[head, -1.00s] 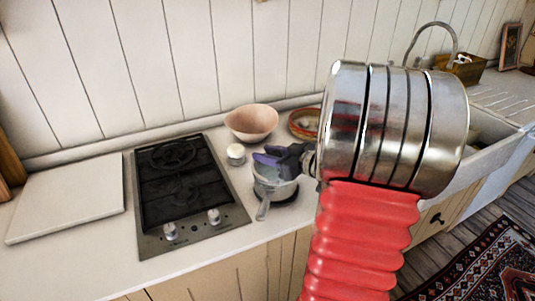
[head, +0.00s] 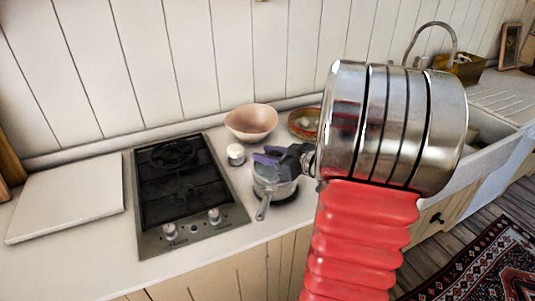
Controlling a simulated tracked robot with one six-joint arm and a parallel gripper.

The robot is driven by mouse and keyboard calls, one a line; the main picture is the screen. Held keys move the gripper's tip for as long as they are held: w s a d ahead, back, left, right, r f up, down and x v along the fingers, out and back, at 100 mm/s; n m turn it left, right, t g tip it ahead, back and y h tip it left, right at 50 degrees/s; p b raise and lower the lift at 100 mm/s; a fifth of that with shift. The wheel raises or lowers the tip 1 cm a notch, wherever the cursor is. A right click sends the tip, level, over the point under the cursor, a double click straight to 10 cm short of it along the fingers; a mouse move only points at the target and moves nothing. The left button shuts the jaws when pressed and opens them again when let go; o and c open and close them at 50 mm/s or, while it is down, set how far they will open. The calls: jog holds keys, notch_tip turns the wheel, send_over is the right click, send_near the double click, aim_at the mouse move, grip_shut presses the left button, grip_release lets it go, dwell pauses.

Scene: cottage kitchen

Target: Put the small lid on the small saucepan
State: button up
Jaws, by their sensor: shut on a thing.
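The small saucepan (head: 268,191) stands upright on the counter to the right of the hob, its handle pointing toward the front edge. My gripper (head: 264,160), with dark purple fingers, is directly over the saucepan's top. It is shut on the small lid, which is mostly hidden by the fingers and hard to tell from the pan's rim. The lid seems at or very close to the rim; I cannot tell whether it touches or sits level.
A black gas hob (head: 187,190) lies left of the saucepan. A small white jar (head: 236,155), a pink bowl (head: 251,122) and an orange-rimmed dish (head: 304,124) stand behind. A white board (head: 66,198) is far left. My arm hides the counter to the right.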

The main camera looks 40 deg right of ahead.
jog(key=shift+f, duration=0.3)
jog(key=o, duration=0.9)
jog(key=shift+s, duration=0.1)
jog(key=shift+v, duration=5.35)
